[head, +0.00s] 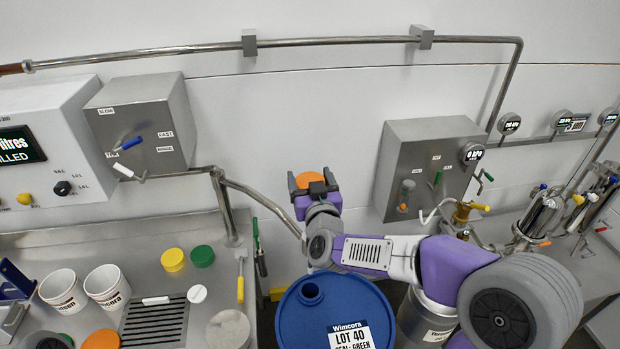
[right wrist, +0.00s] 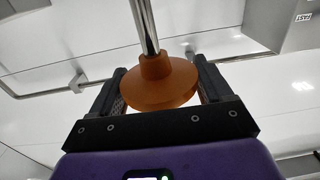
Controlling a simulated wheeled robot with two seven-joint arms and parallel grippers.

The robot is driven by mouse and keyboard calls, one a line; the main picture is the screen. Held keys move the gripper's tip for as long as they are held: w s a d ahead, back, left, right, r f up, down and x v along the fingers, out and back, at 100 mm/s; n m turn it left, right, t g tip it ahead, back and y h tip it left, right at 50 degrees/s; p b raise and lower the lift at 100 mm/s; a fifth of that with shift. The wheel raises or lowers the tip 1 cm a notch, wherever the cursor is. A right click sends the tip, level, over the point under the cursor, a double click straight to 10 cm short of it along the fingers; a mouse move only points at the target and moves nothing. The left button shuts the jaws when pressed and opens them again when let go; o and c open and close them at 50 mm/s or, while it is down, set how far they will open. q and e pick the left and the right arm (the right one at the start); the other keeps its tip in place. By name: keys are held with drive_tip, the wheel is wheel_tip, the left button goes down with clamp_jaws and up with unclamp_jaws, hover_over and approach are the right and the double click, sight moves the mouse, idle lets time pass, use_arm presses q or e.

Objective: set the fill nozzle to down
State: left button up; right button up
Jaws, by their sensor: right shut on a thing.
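My right gripper (head: 313,181) is shut on an orange flared piece (head: 309,179) above the blue drum. In the right wrist view this orange piece (right wrist: 155,80) sits between the two fingers, at the end of a shiny metal rod (right wrist: 145,25). I cannot tell for sure whether it is part of the fill nozzle. A metal pipe (head: 262,198) slopes from the bench's upright pipe down toward my right gripper, and its end is hidden. The blue drum (head: 345,297) has an open round hole (head: 311,291) in its top, below the gripper. My left gripper is not in view.
A grey box (head: 140,125) with a blue lever hangs left of the drum. Another grey box (head: 428,165) with a gauge is on the right. White cups (head: 63,290), yellow and green lids (head: 202,256) and a drain grate (head: 150,322) are on the left bench.

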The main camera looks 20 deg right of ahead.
wheel_tip(320, 180, down, 17)
drive_tip(key=b, duration=1.4)
drive_tip(key=shift+r, duration=0.1)
drive_tip(key=o, duration=1.4)
drive_tip(key=shift+s+r, duration=0.1)
drive_tip(key=shift+s, duration=0.1)
drive_tip(key=p+v, duration=0.1)
drive_tip(key=v, duration=0.6)
drive_tip(key=shift+s, duration=0.15)
